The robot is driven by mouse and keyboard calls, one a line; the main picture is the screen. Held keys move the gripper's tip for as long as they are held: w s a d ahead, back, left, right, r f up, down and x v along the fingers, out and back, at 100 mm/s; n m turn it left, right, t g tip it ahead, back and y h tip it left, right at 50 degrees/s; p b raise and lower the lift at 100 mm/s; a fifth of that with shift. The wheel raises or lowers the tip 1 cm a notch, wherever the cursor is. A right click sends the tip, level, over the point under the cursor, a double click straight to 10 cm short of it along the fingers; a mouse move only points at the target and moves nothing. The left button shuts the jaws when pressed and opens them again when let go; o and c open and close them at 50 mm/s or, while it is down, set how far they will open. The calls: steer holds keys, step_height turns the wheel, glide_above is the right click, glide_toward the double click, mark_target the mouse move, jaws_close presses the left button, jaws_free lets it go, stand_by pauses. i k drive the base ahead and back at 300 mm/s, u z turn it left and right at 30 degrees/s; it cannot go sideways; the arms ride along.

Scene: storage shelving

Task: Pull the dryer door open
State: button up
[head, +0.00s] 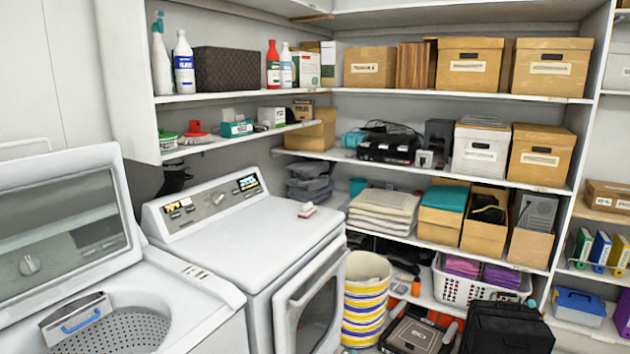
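The white dryer (262,234) stands in the middle of the head view, with its control panel (208,204) at the back of its top. Its door (283,318) is on the front face, seen at a steep angle, with a dark window (317,318). The door's near edge seems to stand slightly out from the body; I cannot tell whether it is latched. The lower part of the door is cut off by the frame. No handle can be made out clearly. My gripper is not in view.
A washer (205,285) with its lid (70,225) raised stands left of the dryer. A striped basket (366,300) stands close to the dryer's door side. A black case (508,328) and a dark box (418,332) are farther right. A small item (307,210) lies on the dryer top.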

mark_target(308, 310)
steer(key=z, duration=0.65)
steer(key=i, duration=2.25)
steer(key=u, duration=1.3)
steer(key=i, duration=0.9)
steer(key=u, duration=0.95)
